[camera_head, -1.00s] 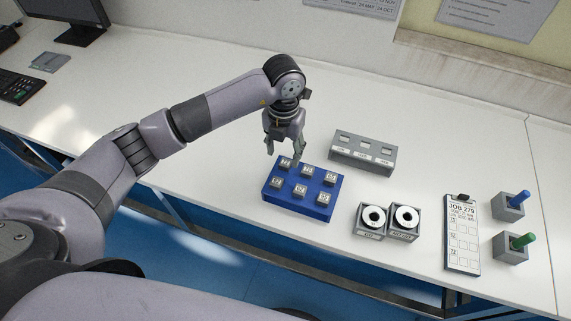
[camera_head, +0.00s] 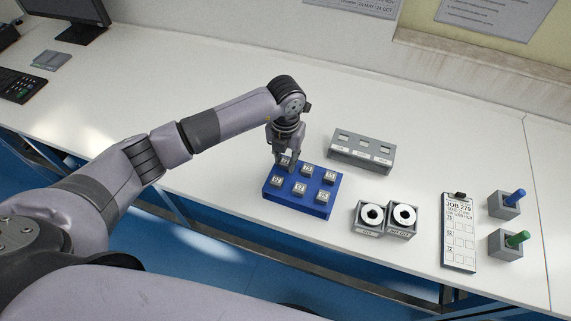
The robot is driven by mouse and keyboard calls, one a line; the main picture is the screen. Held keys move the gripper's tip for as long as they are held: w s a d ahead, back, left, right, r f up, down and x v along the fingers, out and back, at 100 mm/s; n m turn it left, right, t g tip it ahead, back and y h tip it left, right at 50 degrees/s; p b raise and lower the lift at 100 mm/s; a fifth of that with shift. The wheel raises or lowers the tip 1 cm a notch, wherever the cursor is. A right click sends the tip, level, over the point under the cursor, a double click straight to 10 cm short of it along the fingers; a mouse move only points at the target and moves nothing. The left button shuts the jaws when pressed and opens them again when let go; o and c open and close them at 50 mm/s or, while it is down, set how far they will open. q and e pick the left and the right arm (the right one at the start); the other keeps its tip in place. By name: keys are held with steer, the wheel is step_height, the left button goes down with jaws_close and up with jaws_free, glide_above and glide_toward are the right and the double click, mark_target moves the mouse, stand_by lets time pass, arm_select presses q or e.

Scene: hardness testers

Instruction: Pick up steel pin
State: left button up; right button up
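A blue block (camera_head: 302,203) on the white bench carries several small grey labelled pieces in two rows. I cannot make out which of these, if any, is the steel pin. My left gripper (camera_head: 285,163) points down at the block's far left corner. Its fingers are at the far left grey piece (camera_head: 287,161) and partly hide it. At this size I cannot tell whether they grip it or stand apart around it. My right gripper is not in view.
Behind the block is a grey slotted stand (camera_head: 361,152). To the right are two grey boxes with white rings (camera_head: 371,215) (camera_head: 404,215), a job clipboard (camera_head: 459,232), and holders with a blue (camera_head: 515,197) and a green handle (camera_head: 517,239). The bench left of the block is clear.

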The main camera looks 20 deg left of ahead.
mark_target(286, 161)
arm_select(q)
jaws_close()
stand_by(0.3)
steer(key=shift+r, duration=0.1)
step_height(286, 161, up, 20)
steer(key=b, duration=0.2)
steer(key=shift+b, duration=0.4)
stand_by(0.5)
